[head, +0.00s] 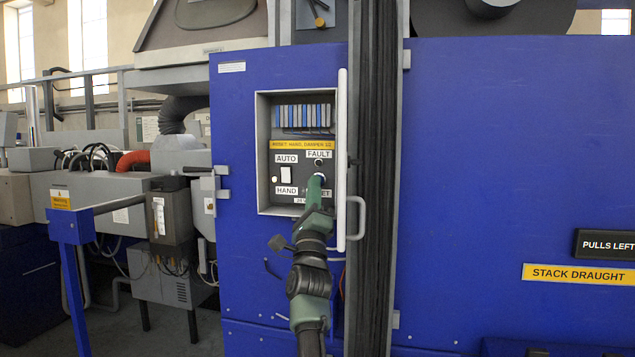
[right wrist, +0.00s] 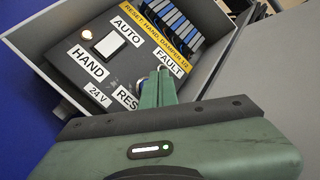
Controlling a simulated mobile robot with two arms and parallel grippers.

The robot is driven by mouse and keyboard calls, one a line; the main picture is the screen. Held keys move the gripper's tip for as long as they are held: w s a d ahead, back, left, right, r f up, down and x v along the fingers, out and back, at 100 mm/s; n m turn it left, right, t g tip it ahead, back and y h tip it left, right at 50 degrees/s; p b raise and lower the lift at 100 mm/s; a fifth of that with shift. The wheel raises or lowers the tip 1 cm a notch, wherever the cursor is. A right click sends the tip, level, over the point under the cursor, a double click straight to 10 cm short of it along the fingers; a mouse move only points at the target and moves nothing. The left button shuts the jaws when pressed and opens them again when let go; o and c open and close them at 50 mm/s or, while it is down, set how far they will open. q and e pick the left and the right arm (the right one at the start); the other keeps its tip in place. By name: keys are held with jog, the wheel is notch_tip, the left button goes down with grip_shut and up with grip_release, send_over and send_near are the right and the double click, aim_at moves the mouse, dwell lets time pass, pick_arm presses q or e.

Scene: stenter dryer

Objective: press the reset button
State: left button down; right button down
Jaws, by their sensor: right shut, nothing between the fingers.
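The control panel (head: 265,150) is a grey recessed box in the blue machine front. Its lower right carries a partly covered RESET label (head: 324,193), which also shows cut off in the right wrist view (right wrist: 127,98). My right gripper (head: 316,182) is shut and empty, with its green fingers pointing into the box just above that label. In the right wrist view its fingertips (right wrist: 162,73) reach the panel face below the FAULT label (right wrist: 168,64). The reset button is mostly or wholly hidden behind the fingers; I cannot tell whether they touch it. My left gripper is not in view.
A white AUTO/HAND rocker switch (head: 286,174) sits left of my fingers. A row of blue modules (head: 303,116) is above. A blue post (head: 76,285) is at the left.

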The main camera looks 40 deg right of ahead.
jog(key=s+a, duration=0.3)
jog(key=shift+s+a, duration=0.1)
jog(key=shift+a, duration=0.3)
dwell(0.9)
